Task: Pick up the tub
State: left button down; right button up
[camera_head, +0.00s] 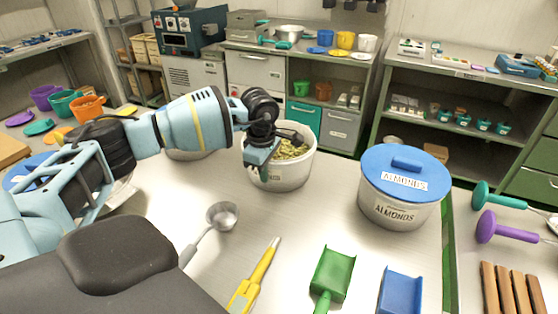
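An open whitish tub (283,176) holding greenish-brown contents (293,148) stands on the metal table near the middle. My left gripper (262,166) reaches in from the left and points down at the tub's near left rim, covering part of it. I cannot tell whether the fingers touch or grip the rim. A second tub (397,212), labelled ALMONDS, stands upright to the right with a blue lid (407,176) on it. Another tub (190,154) stands behind my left arm and is mostly hidden. My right gripper is not in view.
A metal ladle (222,216), a yellow-handled tool (255,279), a green scoop (331,275) and a blue scoop (400,293) lie on the near table (322,221). Purple and teal tools (509,232) and wooden bars (511,289) lie at right. Shelves and cabinets stand behind.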

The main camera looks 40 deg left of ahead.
pick_arm(q)
jog(key=shift+w+r, duration=0.15)
jog(key=shift+r, duration=0.15)
notch_tip(320, 180, up, 18)
dwell(0.6)
jog(key=shift+f, duration=0.15)
